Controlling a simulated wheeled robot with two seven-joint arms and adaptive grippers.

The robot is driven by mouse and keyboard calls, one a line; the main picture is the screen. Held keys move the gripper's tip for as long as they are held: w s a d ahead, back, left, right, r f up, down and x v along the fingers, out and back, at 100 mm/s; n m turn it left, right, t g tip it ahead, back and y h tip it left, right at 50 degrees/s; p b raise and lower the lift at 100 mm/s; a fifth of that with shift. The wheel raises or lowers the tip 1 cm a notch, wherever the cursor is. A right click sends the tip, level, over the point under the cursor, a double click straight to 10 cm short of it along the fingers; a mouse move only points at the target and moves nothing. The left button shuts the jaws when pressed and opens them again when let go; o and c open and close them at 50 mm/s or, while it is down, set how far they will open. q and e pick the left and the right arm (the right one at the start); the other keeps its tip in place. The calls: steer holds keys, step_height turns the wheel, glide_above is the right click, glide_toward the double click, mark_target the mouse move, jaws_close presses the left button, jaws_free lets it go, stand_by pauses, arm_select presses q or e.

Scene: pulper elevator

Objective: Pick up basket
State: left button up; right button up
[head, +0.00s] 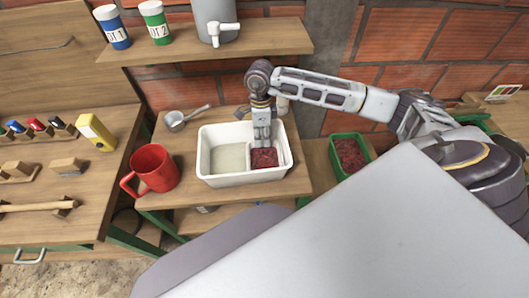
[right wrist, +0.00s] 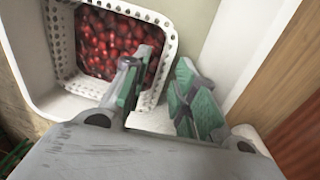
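The basket (right wrist: 62,40) is white, with perforated walls, and holds red coffee cherries (right wrist: 105,40). It stands in the right part of a white tub (head: 232,181) on the wooden table; its cherries show there in the head view (head: 265,158). Cloudy liquid shows in the tub's left part. My right gripper (head: 262,138) points down over the basket's back edge. In the right wrist view its two green-grey fingers (right wrist: 160,75) are apart, near the basket's wall; the left finger overlaps the perforated side. Contact cannot be told. My left gripper is out of view.
A red mug (head: 153,168) stands left of the tub, and a small metal pot (head: 176,121) behind the mug. A green crate with red contents (head: 349,155) is to the right. A shelf (head: 215,42) with jars hangs above. A tool bench is at left.

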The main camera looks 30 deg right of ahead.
mark_target(262, 144)
steer(key=f, duration=0.3)
steer(key=shift+s, duration=0.2)
steer(key=shift+f, duration=0.5)
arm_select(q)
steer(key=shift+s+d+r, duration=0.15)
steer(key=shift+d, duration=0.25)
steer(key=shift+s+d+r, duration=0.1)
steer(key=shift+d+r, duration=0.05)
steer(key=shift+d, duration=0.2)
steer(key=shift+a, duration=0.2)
arm_select(e)
steer(key=shift+c, duration=0.3)
steer(key=c, duration=0.5)
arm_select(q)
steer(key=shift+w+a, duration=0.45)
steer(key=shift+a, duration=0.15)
arm_select(e)
jaws_close()
